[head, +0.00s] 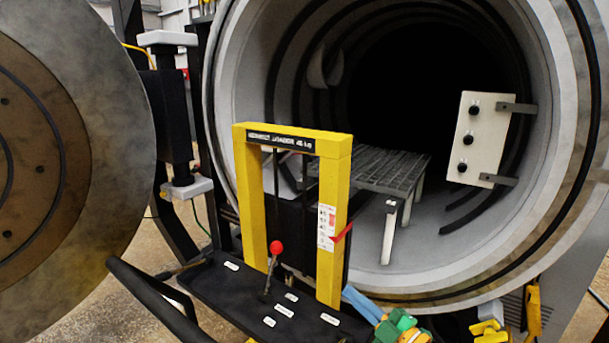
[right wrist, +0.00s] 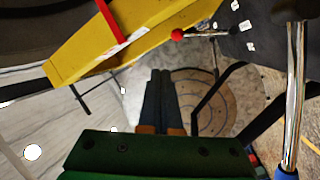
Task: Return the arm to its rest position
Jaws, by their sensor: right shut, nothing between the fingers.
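My right gripper (head: 352,294) is at the bottom of the head view, right of the yellow loader frame (head: 333,225) and in front of the furnace opening. Its green body and bluish fingers show there. In the right wrist view the two dark fingers (right wrist: 162,78) lie together, shut and empty. They appear apart from the yellow frame (right wrist: 130,42), which crosses the upper left of that view. My left gripper is out of view.
The loader has a black labelled deck (head: 228,293), a red-knobbed lever (head: 275,249) and a black handle (head: 155,298). The round door (head: 120,130) stands open at left. Inside the chamber (head: 500,235) are a grey grate (head: 385,170) and a white panel (head: 480,140).

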